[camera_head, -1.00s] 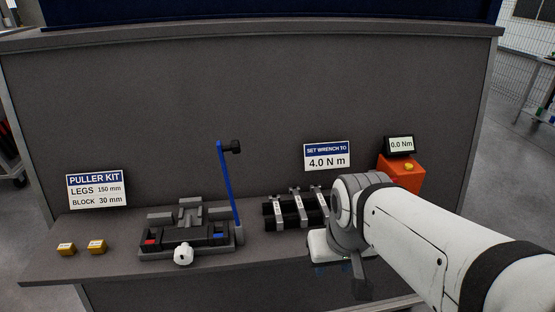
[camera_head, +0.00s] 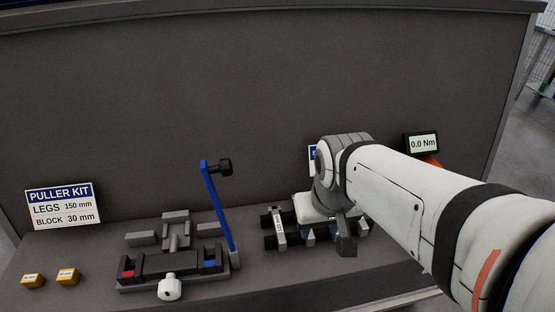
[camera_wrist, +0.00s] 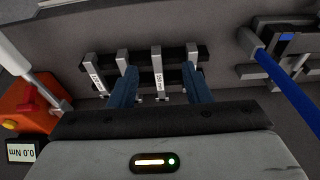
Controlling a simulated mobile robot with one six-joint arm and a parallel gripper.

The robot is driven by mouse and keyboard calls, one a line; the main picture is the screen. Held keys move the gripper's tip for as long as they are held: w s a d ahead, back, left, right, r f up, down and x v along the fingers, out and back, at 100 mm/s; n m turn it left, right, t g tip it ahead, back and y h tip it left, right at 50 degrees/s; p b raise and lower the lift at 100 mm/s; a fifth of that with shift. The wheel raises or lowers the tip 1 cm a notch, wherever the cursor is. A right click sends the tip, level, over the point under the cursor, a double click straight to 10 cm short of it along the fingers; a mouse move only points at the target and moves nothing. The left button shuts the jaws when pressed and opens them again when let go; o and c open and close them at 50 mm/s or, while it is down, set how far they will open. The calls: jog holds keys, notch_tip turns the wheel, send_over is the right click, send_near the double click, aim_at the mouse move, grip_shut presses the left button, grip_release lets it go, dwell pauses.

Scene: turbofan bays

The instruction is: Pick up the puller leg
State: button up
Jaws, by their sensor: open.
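Several grey puller legs lie across a black two-rail rack (camera_wrist: 178,56), which also shows in the head view (camera_head: 268,242). In the wrist view, one leg (camera_wrist: 158,74) lies between my blue fingers, apart from both. Its small label is too blurred to read surely. Another labelled leg (camera_wrist: 96,76) lies to the left, and one (camera_wrist: 192,56) is by the right finger. My gripper (camera_wrist: 161,88) is open and empty, its fingers over the rack. In the head view my gripper (camera_head: 322,236) hides most of the legs; one leg (camera_head: 278,226) shows at the left.
A grey fixture (camera_head: 172,262) with an upright blue bar (camera_head: 219,205) stands left of the rack. Yellow blocks (camera_head: 67,276) lie further left by the puller kit sign (camera_head: 62,206), reading legs 150 mm. An orange torque tester display (camera_head: 422,143) stands right. A panel rises behind.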

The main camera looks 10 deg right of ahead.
jog(key=w+f+g+p, duration=0.1)
jog(key=w+p, duration=0.1)
jog(key=w, duration=0.2)
jog(key=w+f+p, duration=0.1)
jog(key=w+p, duration=0.2)
jog(key=w, duration=0.2)
jog(key=w+f+g+p, duration=0.1)
jog(key=w+p, duration=0.2)
jog(key=w, duration=0.1)
jog(key=shift+w+d+f+g, duration=0.3)
jog(key=shift+w+d, duration=0.05)
jog(key=shift+d, duration=0.05)
jog(key=shift+w+f+p, duration=0.1)
jog(key=shift+f+p, duration=0.65)
jog(key=shift+f, duration=3.35)
grip_shut()
